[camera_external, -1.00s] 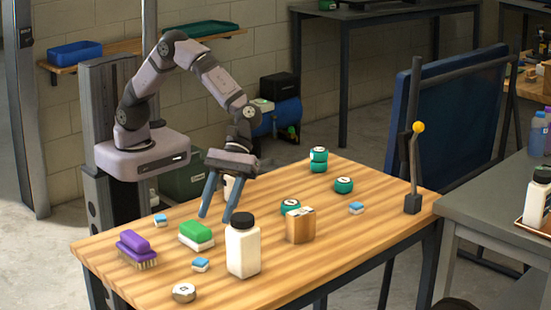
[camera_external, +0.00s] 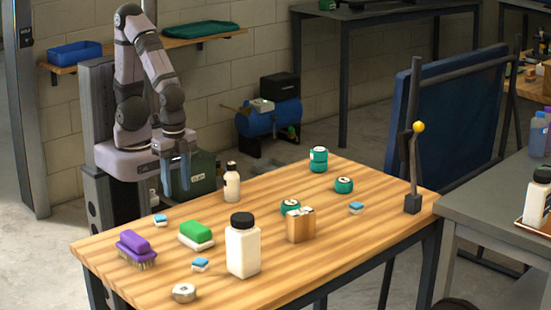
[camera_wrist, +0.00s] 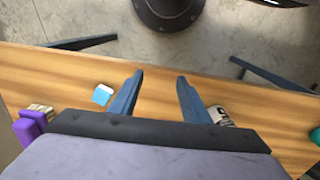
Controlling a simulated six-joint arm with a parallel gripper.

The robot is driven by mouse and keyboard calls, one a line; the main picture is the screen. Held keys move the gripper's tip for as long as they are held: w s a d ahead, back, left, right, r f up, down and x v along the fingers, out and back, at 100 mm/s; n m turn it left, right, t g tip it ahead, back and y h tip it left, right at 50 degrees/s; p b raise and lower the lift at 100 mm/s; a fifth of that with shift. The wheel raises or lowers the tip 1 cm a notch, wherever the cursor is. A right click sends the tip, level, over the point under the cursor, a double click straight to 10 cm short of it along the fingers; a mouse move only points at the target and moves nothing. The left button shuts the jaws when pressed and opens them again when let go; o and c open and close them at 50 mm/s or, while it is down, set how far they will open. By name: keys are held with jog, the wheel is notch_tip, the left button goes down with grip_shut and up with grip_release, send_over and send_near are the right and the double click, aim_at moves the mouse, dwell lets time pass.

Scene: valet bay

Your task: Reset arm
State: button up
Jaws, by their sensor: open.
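My gripper (camera_external: 176,180) hangs close to my base, beyond the back left edge of the wooden table (camera_external: 300,185), with its blue-grey fingers pointing down. In the wrist view my gripper (camera_wrist: 158,95) has its two fingers apart with nothing between them. My arm is folded back over its base. A small white bottle with a dark cap (camera_external: 231,183) stands upright on the table, to the right of my gripper and apart from it.
On the table are a purple brush (camera_external: 135,247), a green-topped block (camera_external: 197,234), a large white bottle (camera_external: 243,250), a wooden block (camera_external: 301,226), a round tin (camera_external: 184,293), several teal tins (camera_external: 318,158) and small blue-white blocks (camera_external: 160,220). A lever (camera_external: 414,170) rises at the right corner.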

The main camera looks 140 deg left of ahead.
jog(key=shift+s+a, duration=0.1)
notch_tip(320, 180, up, 12)
jog(key=p, duration=1.2)
jog(key=shift+r, duration=0.15)
